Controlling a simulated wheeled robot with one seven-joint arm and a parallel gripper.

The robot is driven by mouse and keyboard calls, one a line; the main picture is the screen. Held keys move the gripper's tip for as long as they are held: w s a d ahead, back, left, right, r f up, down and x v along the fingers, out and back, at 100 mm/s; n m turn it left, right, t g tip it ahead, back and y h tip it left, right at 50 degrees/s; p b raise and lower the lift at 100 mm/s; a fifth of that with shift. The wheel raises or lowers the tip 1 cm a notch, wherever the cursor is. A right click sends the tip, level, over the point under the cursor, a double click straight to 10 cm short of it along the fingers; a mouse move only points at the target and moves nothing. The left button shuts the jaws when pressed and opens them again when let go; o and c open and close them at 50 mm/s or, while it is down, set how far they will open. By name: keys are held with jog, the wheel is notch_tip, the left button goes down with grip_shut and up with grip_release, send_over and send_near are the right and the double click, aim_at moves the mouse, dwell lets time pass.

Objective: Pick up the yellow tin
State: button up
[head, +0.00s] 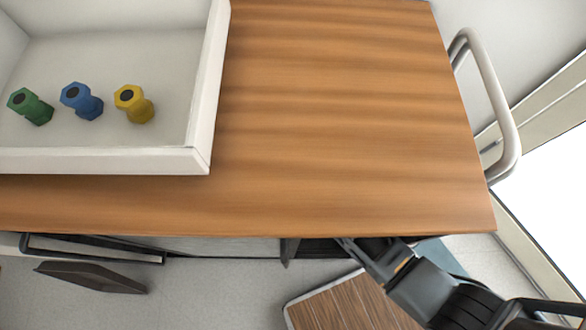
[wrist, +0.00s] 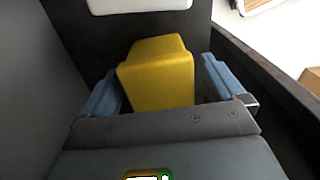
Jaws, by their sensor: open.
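The yellow tin (wrist: 158,72) is a blocky yellow shape with rounded edges in the middle of the wrist view. It stands between the two blue fingers of my gripper (wrist: 164,84), which is open. The left finger looks close to the tin, and a narrow gap shows on the right side. The lower part of the tin is hidden behind my gripper body. In the head view my gripper (head: 352,246) reaches under the front edge of the table, and the tin is hidden there.
Dark walls (wrist: 285,85) enclose the tin at the right and behind. A white object (wrist: 140,4) shows beyond it. In the head view, a white tray (head: 100,160) on the wooden table (head: 340,110) holds green, blue and yellow hex-ended pieces. The table's right part is clear.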

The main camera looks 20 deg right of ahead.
jog(key=shift+f, duration=0.45)
jog(key=c, duration=1.3)
jog(key=shift+o, duration=0.2)
jog(key=shift+s, duration=0.15)
